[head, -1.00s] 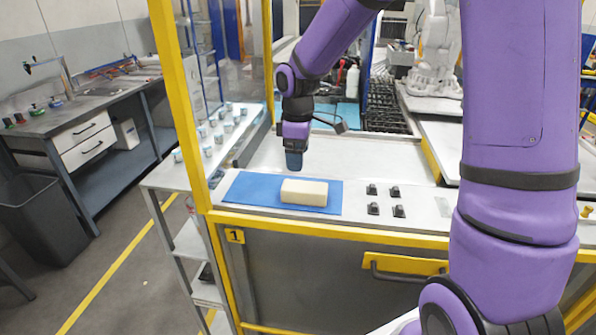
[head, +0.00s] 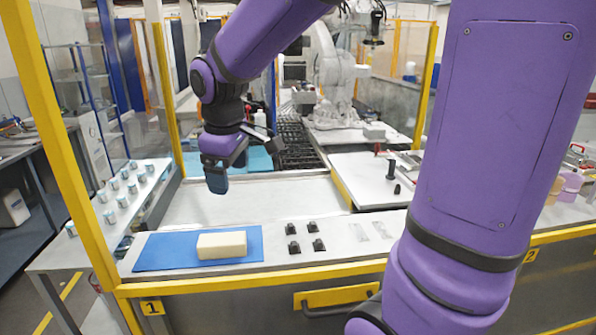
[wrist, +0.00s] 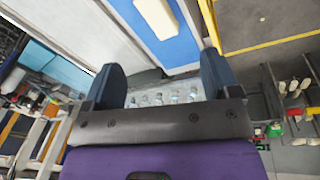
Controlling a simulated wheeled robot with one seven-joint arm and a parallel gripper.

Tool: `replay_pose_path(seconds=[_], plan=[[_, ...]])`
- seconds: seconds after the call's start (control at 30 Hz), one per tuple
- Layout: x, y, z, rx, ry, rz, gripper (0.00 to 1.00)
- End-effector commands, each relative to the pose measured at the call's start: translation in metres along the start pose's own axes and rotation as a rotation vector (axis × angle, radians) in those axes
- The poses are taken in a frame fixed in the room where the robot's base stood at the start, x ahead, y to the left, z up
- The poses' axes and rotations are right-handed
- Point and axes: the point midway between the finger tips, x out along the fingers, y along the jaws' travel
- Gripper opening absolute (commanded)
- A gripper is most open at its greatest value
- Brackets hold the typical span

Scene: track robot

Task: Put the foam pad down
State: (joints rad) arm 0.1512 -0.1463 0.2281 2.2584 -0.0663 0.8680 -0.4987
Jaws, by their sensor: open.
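The cream foam pad (head: 221,245) lies flat on the right part of a blue mat (head: 165,252) at the front of the work table. In the wrist view the foam pad (wrist: 157,17) shows at the top, on the blue mat (wrist: 133,14). My gripper (head: 216,185) hangs above and behind the pad, apart from it. In the wrist view my gripper (wrist: 160,82) has its two dark fingers wide apart, with nothing between them.
Several small black parts (head: 293,247) stand right of the mat. A side shelf with several small cups (head: 122,200) is at the left. A yellow post (head: 70,140) rises at the left front corner. The grey table surface behind the mat (head: 265,198) is clear.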

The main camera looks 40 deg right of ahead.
Motion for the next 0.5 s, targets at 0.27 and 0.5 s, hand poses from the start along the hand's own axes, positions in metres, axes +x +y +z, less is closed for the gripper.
replay_pose_path(seconds=[0.27, 0.5], plan=[[-0.044, -0.025, 0.054, 0.223, 0.093, 0.054, 0.82], [-0.068, -0.049, 0.101, 0.415, 0.191, 0.061, 0.82]])
